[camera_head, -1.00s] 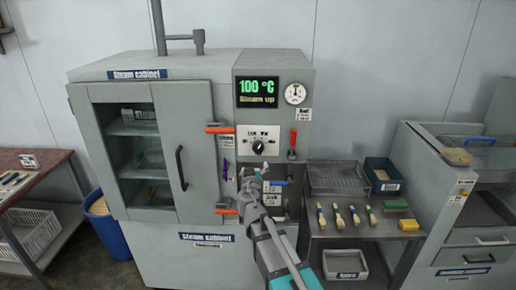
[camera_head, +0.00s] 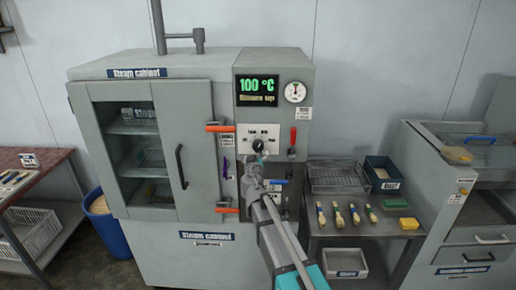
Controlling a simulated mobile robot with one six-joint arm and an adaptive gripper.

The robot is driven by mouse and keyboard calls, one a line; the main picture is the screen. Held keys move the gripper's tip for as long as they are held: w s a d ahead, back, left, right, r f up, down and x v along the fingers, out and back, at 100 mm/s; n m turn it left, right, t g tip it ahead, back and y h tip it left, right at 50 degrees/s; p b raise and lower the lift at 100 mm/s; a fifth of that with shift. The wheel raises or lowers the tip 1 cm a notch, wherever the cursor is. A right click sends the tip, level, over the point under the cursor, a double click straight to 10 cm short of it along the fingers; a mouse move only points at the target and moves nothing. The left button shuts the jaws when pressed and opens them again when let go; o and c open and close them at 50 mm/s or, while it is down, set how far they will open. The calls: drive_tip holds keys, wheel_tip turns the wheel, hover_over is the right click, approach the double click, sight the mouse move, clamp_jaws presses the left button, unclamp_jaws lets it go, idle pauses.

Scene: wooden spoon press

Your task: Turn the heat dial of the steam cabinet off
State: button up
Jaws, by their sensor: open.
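The steam cabinet (camera_head: 200,235) is grey, with a glazed door (camera_head: 185,105) that is shut. Its display (camera_head: 257,90) reads 100 °C in green with a line of text below. The heat dial (camera_head: 259,145) is a dark round knob on a white plate (camera_head: 270,131) under the display. My gripper (camera_head: 258,160) reaches up from below, with its fingertips at the lower edge of the dial. The gripper is open. It covers the area below the plate, and I cannot tell whether the fingers touch the dial.
A red-handled lever (camera_head: 292,139) stands right of the dial, close to my gripper. Orange door latches (camera_head: 219,128) are to the left. A round gauge (camera_head: 295,92) is above. A metal side table (camera_head: 345,228) with brushes stands to the right.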

sight(258, 148)
drive_tip(key=w, duration=0.6)
drive_tip(key=shift+w+d, duration=0.1)
drive_tip(key=shift+w, duration=0.2)
drive_tip(key=c, duration=1.1)
